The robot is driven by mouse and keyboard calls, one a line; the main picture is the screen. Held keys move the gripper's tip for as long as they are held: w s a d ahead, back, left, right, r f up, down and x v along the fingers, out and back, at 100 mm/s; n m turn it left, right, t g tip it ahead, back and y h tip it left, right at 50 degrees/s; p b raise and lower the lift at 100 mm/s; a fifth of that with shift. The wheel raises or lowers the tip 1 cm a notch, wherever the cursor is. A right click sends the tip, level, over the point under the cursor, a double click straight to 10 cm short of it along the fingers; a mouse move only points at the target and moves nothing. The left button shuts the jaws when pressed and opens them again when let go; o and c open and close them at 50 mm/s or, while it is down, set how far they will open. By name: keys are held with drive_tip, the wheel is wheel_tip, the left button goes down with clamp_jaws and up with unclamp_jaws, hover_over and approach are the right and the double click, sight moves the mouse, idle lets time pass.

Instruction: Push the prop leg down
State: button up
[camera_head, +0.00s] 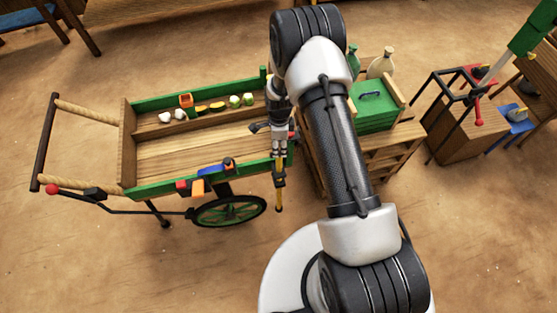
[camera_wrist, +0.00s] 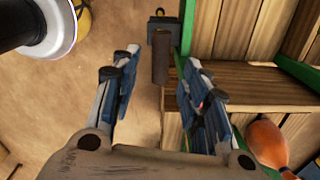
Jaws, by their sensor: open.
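The green-edged wooden cart (camera_head: 185,152) stands left of centre in the head view. A slim rod with a yellow lower part (camera_head: 279,192) shows at its right end and may be the prop leg; I cannot tell for certain. My gripper (camera_head: 281,148) is just above this end, pointing down. In the wrist view my gripper (camera_wrist: 160,63) is open, with its fingers wide apart. A short brown bar (camera_wrist: 160,68) under a dark bracket (camera_wrist: 160,30) shows between the fingers, beside the cart's edge. Whether either finger touches it is unclear.
The cart carries several small goods (camera_head: 210,106) along its far side and tools near its front edge. A spoked wheel (camera_head: 228,211) is below. A wooden stand with a green box (camera_head: 376,108) is close on the right. The ground in front is clear.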

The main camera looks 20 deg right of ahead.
sight(279, 161)
wheel_tip(279, 161, down, 12)
drive_tip(key=shift+f+b, duration=0.1)
drive_tip(key=shift+b, duration=1)
clamp_jaws()
